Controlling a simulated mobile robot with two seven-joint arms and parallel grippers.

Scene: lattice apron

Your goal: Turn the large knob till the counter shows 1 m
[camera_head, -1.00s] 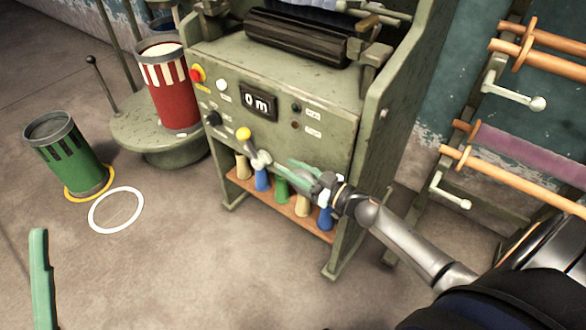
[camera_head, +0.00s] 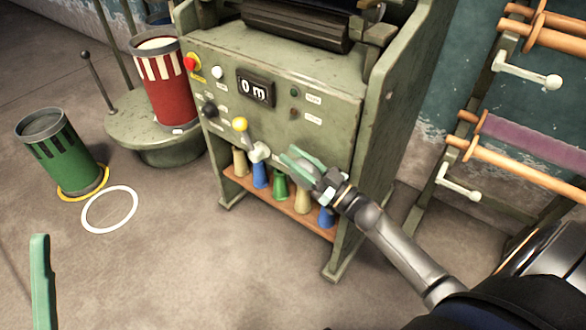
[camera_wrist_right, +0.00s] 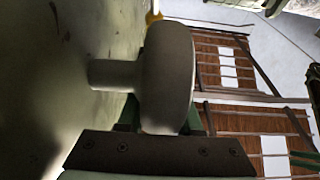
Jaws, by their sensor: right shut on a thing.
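The counter (camera_head: 255,90) on the green machine's front reads 0 m. My right gripper (camera_head: 303,160) is at the lower part of this front, its green fingers pointing at the panel. In the right wrist view the large pale round knob (camera_wrist_right: 168,75) stands out from the panel on a thick stem, and my right gripper (camera_wrist_right: 160,122) is shut on it, green fingers showing behind its rim. In the head view the fingers hide most of the knob. One green finger of my left gripper (camera_head: 41,280) shows at the lower left, away from the machine.
A yellow-tipped lever (camera_head: 240,124) sits just left of my right gripper. Several coloured cones (camera_head: 280,187) stand on the shelf below. A red striped can (camera_head: 167,85) and a green can (camera_head: 65,150) are at the left. A rack with rods (camera_head: 540,160) stands at the right.

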